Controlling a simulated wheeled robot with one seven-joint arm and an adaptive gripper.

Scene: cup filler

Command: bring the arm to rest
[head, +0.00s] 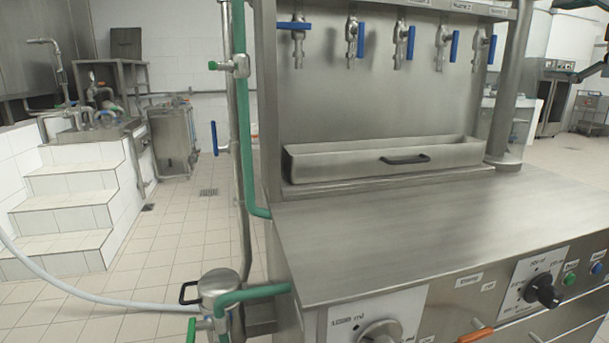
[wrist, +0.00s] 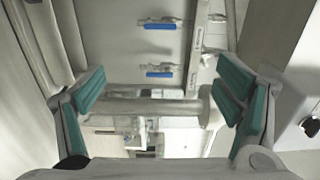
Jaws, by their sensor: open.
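My gripper (wrist: 163,103) shows in the wrist view with its two teal-padded fingers spread wide apart and nothing between them. Beyond the fingers are two taps with blue handles (wrist: 160,72) and a round metal post that crosses behind the fingertips. In the head view, a dark piece at the top right edge (head: 592,68) may be part of my arm; I cannot tell. The gripper's fingers are not clearly visible in the head view.
A steel filler counter (head: 400,235) with a bare top stands in front. Several blue-handled taps (head: 361,40) hang above a drip tray (head: 330,165). A green pipe (head: 244,130) runs up its left side. Control knobs (head: 541,291) are on the front. White steps (head: 75,195) stand at left.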

